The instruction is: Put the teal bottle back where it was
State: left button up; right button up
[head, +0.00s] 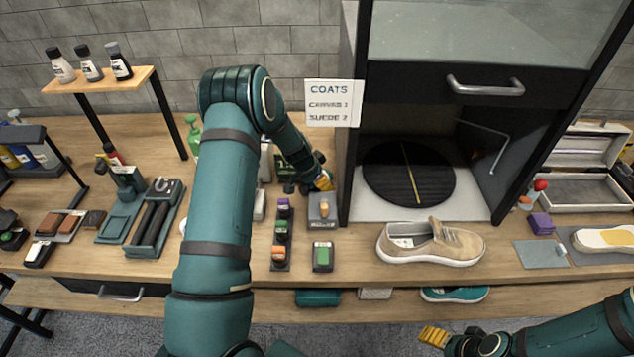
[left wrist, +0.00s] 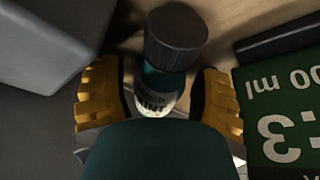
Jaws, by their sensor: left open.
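The teal bottle (left wrist: 160,83) shows in the left wrist view, with a dark grey cap and a pale label low on its body. It is between the yellow fingers of my left gripper (left wrist: 160,102), which are open, with a small gap on each side. In the head view my left gripper (head: 320,183) is low over the table, just left of the black cabinet, and the bottle cannot be made out there. My right gripper (head: 436,337) is at the lower right, in front of the table edge, away from the bottle; its finger gap is not clear.
A dark green card (left wrist: 285,120) with white lettering is close right of the left fingers. A grey block (head: 322,208) stands nearby. A tan sneaker (head: 430,243) is before the cabinet's round black turntable (head: 408,173). Three bottles stand on a wooden shelf (head: 100,81) at left.

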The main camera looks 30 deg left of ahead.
pick_arm(q)
jog(key=c, duration=1)
jog(key=shift+c, duration=0.2)
jog(key=shift+r, duration=0.15)
